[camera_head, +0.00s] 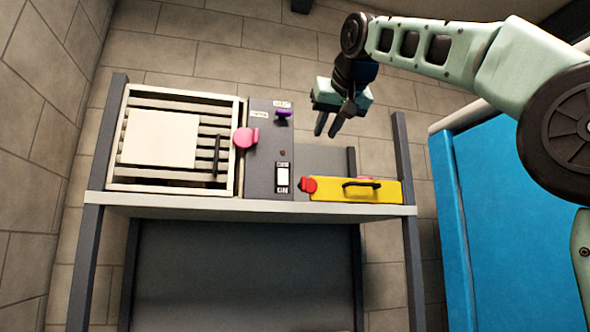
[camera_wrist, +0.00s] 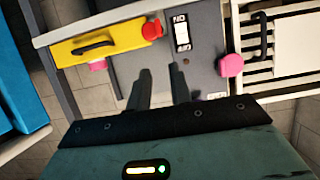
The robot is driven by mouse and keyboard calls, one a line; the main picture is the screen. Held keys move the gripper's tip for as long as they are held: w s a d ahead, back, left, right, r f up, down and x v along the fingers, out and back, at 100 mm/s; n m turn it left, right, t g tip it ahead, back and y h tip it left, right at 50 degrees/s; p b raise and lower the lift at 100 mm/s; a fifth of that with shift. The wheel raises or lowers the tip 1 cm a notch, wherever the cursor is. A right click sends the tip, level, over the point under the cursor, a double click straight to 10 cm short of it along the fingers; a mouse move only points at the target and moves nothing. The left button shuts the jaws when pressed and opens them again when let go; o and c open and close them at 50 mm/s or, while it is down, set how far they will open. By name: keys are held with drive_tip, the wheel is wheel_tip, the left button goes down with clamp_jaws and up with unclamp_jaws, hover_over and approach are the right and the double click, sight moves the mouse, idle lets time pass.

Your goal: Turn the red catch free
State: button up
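The red catch (camera_head: 308,185) is at the left end of a yellow panel (camera_head: 335,195) with a black handle (camera_head: 362,184). In the wrist view the red catch (camera_wrist: 152,29) is at the top, at the right end of the yellow panel (camera_wrist: 70,50). My gripper (camera_head: 327,131) hangs above and behind the panel in the head view. Its fingers also show in the wrist view (camera_wrist: 162,78), apart with nothing between them. It touches neither the catch nor the panel.
A pink catch (camera_head: 245,138) sits beside the slatted frame (camera_head: 117,150). Another pink part (camera_wrist: 97,65) shows behind the yellow panel. The grey panel carries a purple knob (camera_head: 283,114) and a switch (camera_head: 283,178). A blue cabinet (camera_head: 495,210) stands at right.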

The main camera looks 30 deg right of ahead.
sight(303, 184)
drive_tip(key=p+x, duration=0.4)
drive_tip(key=x, duration=1.3)
drive_tip(key=shift+p, duration=0.3)
drive_tip(key=shift+w+f, duration=0.1)
drive_tip(key=shift+f, duration=0.05)
clamp_jaws()
